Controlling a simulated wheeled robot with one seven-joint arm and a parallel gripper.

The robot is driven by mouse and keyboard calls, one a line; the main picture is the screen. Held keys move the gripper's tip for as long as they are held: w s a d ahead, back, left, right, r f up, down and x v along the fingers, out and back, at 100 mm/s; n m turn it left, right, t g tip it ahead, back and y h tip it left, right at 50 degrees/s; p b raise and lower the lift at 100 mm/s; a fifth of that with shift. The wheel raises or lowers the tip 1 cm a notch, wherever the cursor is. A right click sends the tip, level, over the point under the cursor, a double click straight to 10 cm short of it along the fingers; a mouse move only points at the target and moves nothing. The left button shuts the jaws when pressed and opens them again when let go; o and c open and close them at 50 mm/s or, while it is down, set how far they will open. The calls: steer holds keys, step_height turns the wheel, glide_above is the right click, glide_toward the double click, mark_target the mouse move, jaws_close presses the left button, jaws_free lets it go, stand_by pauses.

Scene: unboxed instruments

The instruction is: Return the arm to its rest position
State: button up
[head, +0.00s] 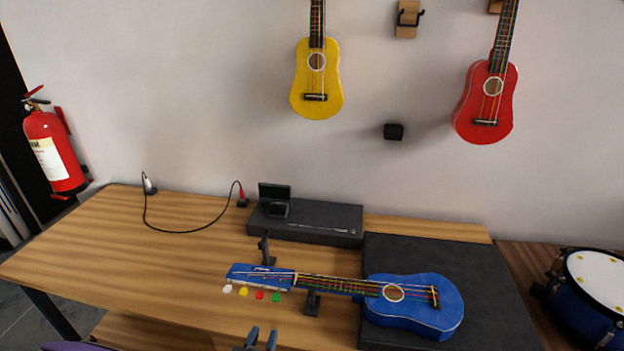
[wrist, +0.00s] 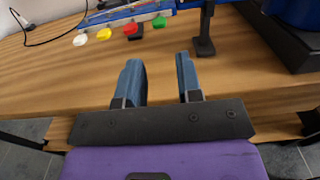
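My gripper (head: 262,338) shows at the bottom edge of the head view, near the front edge of the table. In the wrist view my gripper (wrist: 160,80) has its two blue fingers apart with nothing between them. The rest of my arm is mostly out of the head view. A blue ukulele (head: 412,318) lies beyond the gripper, its body on a black mat and its neck over small black supports. Its headstock with coloured pegs shows ahead of the fingers in the wrist view (wrist: 125,14), apart from them.
The wooden table (head: 120,250) has free room at the left. A black box (head: 325,222) and a cable (head: 180,231) lie at the back. Yellow (head: 317,85) and red (head: 487,105) ukuleles hang on the wall. A drum (head: 595,290) stands at right, a fire extinguisher (head: 52,155) at left.

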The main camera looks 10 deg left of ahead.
steer(key=w+d+r+m+g+h, duration=0.8)
steer(key=d+r+m, duration=0.3)
steer(key=r, duration=0.4)
steer(key=w+d+r+m+g, duration=0.3)
steer(key=d+r+m+g, duration=0.4)
steer(key=d+r, duration=0.65)
steer(key=s+d+r+m+t+y, duration=0.2)
steer(key=s+d+r+m+y, duration=0.7)
steer(key=s+d+r+m, duration=0.8)
steer(key=s+d, duration=0.2)
steer(key=d, duration=0.2)
steer(key=shift+y, duration=0.3)
steer(key=shift+a, duration=0.1)
